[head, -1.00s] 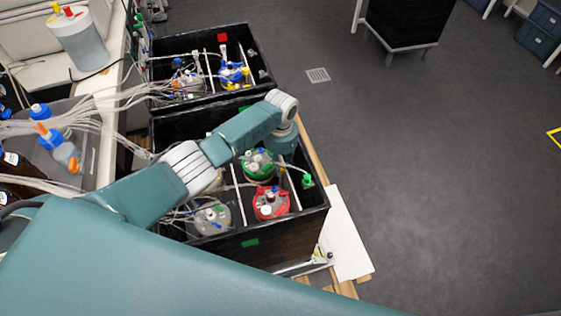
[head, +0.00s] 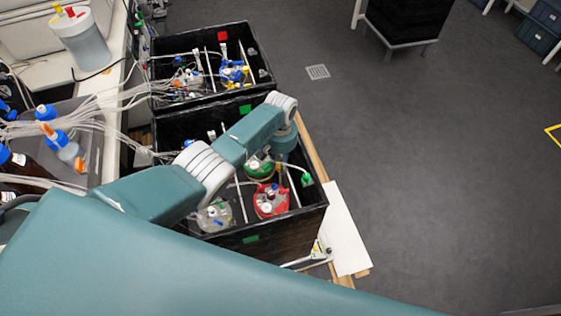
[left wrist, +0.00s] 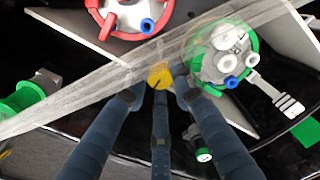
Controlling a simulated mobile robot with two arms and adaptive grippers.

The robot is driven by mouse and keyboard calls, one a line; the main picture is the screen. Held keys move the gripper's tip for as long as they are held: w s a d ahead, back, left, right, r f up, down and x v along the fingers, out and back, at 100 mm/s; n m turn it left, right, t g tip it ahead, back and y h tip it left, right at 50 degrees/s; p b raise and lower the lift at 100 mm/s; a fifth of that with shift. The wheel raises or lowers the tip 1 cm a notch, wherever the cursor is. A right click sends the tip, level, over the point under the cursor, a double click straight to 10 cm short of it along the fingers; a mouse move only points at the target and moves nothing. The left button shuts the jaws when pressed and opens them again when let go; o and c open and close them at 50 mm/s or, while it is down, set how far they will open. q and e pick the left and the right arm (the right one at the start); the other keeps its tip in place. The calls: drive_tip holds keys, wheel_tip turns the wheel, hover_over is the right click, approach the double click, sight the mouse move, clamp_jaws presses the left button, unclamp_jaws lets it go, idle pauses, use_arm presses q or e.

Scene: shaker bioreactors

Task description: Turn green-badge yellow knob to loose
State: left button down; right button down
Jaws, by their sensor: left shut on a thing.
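The yellow knob (left wrist: 160,76) shows in the left wrist view, with a dark line across its face. My left gripper (left wrist: 160,93) has its blue fingers shut around the knob. The near black box (head: 285,236) carries green badges (head: 250,239). In the head view my left arm reaches over this box. Its wrist (head: 284,128) is above the box's right side, and the knob is not visible there.
A red-capped vessel (head: 271,201) and a green-capped vessel (head: 259,168) stand in the near box. Clear tubing (left wrist: 100,80) crosses the left wrist view close to the knob. A second black box (head: 205,100) stands behind. Open floor lies to the right.

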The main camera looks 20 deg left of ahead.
use_arm(q)
drive_tip(key=shift+w+r, duration=0.25)
drive_tip(key=shift+w, duration=0.05)
drive_tip(key=c, duration=1.5)
unclamp_jaws()
drive_tip(key=shift+o, duration=0.2)
drive_tip(key=shift+s+f, duration=0.1)
wheel_tip(320, 180, up, 12)
